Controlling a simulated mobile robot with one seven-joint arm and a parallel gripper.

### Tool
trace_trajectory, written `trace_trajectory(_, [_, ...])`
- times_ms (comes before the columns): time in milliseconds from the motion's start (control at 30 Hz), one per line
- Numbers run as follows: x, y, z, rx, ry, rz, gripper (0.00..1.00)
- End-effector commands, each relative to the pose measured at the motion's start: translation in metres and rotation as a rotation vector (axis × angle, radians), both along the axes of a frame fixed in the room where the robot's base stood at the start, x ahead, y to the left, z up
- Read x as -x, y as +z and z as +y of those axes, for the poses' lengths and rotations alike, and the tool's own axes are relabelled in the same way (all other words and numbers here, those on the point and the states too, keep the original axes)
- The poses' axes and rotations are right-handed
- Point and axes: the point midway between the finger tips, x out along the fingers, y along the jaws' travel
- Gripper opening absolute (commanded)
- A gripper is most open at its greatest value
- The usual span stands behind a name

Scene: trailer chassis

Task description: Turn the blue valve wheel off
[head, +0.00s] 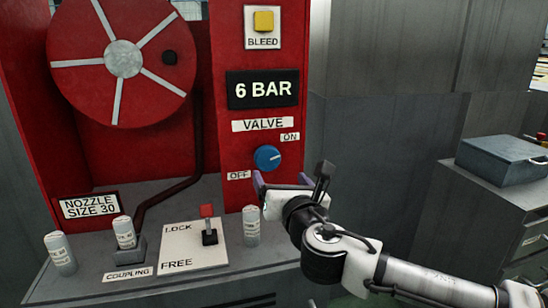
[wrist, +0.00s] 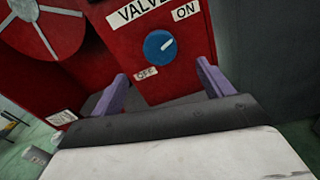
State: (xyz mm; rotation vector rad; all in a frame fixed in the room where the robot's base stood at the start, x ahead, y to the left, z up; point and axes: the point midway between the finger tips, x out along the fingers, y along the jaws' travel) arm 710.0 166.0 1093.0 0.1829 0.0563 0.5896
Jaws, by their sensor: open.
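The blue valve wheel (head: 267,158) is a round knob on the red panel, below the VALVE label (head: 263,125). Its white pointer mark aims up and right, toward the ON label (head: 290,137). The OFF label (head: 239,175) is at its lower left. My gripper (head: 281,181) is open and just below the wheel in the head view, with nothing between the fingers. In the wrist view the wheel (wrist: 160,47) lies beyond and above the gap between the two purple fingertips (wrist: 160,77). I see no contact with the wheel.
A display (head: 263,89) reads 6 BAR, with a yellow BLEED button (head: 263,21) above. A red hose reel (head: 123,59) is at left. On the shelf are a LOCK/FREE lever (head: 208,225), a coupling (head: 125,235) and grey cylinders (head: 251,226). A blue-grey box (head: 503,159) sits at right.

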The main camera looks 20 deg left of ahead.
Motion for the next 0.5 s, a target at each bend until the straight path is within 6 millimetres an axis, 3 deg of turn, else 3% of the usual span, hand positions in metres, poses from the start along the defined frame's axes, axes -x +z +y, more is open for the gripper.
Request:
trace_trajectory(300, [-0.056, 0.002, 0.039, -0.003, 0.003, 0.003, 0.79])
trace_trajectory(500, [-0.082, 0.002, 0.056, -0.003, 0.002, 0.003, 0.79])
